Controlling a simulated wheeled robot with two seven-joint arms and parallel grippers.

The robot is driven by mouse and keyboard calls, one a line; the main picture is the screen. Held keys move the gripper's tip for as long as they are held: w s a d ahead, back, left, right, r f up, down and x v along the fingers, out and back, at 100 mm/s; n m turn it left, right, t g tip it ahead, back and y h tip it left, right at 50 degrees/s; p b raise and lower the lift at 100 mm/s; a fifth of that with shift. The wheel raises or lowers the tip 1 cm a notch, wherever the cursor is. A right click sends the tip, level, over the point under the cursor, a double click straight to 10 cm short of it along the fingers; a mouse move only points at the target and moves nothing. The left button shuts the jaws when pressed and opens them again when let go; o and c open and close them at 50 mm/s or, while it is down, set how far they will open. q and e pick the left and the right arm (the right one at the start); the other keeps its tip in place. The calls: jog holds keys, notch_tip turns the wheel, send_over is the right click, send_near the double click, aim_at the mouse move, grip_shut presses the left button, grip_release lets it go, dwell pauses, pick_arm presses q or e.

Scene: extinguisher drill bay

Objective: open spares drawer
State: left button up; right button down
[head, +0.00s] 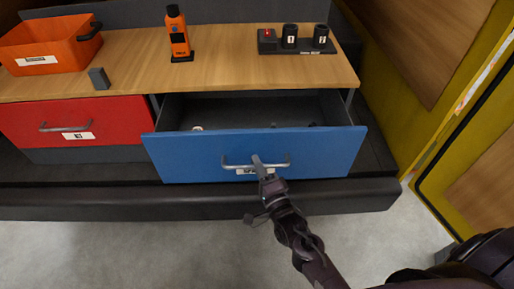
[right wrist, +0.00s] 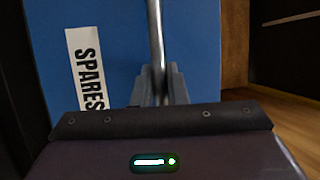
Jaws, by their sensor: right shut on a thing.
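The blue spares drawer (head: 300,152) is pulled out from under the wooden counter, with its dark inside showing and a few small items partly hidden behind its front. Its metal bar handle (head: 278,164) runs across the front. My right gripper (head: 258,164) is shut on the handle near its middle. In the right wrist view the fingers (right wrist: 162,85) close around the handle bar (right wrist: 155,35), beside the white SPARES label (right wrist: 85,70) on the blue front. My left gripper is not in view.
A red drawer (head: 85,118) to the left is shut. On the counter (head: 220,65) stand an orange bin (head: 45,50), an orange device (head: 178,35), a small grey block (head: 99,78) and a dark rack (head: 300,45) with black cups. A dark ledge (head: 90,198) runs below the drawers.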

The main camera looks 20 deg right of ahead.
jog(key=s+a+p, duration=0.3)
jog(key=s+p, duration=0.1)
jog(key=s, duration=0.8)
jog(key=shift+s+a, duration=0.2)
jog(key=shift+a, duration=0.1)
jog(key=c, duration=1.5)
grip_release()
jog(key=shift+o, duration=0.2)
jog(key=b+v, duration=0.1)
jog(key=v, duration=0.7)
jog(key=shift+w, duration=0.1)
